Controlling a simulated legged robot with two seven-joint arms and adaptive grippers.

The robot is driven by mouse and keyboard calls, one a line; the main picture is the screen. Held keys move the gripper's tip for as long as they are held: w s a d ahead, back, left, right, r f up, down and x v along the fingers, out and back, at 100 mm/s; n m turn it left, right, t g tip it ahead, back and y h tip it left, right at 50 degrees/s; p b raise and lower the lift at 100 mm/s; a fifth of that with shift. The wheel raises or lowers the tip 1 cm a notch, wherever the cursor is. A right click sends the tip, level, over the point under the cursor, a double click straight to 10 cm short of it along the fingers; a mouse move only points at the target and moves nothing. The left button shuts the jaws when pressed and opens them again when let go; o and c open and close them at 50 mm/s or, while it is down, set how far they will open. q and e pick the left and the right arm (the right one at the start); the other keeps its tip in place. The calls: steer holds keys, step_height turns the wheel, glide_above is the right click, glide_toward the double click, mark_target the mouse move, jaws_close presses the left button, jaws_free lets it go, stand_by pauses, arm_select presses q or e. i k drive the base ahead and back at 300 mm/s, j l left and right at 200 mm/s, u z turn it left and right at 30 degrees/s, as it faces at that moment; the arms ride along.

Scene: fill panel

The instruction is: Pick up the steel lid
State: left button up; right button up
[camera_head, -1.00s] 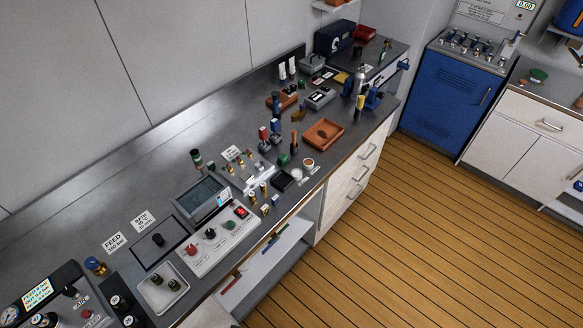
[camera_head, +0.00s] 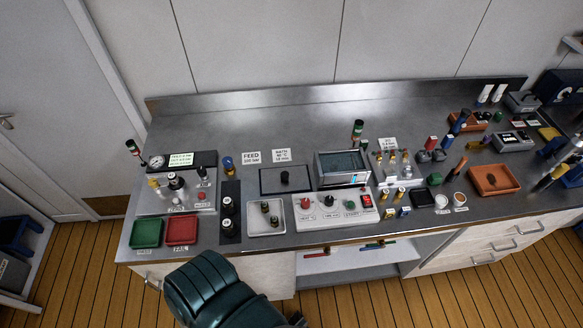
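A flat, dark square plate with a black knob (camera_head: 285,178) lies in the worktop behind the control panel; it looks like the steel lid. It lies level, with a "BATH" card (camera_head: 282,156) just behind it. Nothing touches its knob. A dark green, rounded part of my own arm shows at the bottom, in front of the bench and well short of the plate. Neither gripper's fingers can be made out in the view.
The white control panel (camera_head: 334,209) with knobs stands in front of the plate. A white tray (camera_head: 266,218) and green (camera_head: 147,233) and red (camera_head: 182,230) trays lie nearer the front. The worktop's back strip is clear.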

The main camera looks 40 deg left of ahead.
mark_target(293, 179)
steer(key=u, duration=1.55)
steer(key=l+z, duration=0.35)
steer(key=l, duration=0.6)
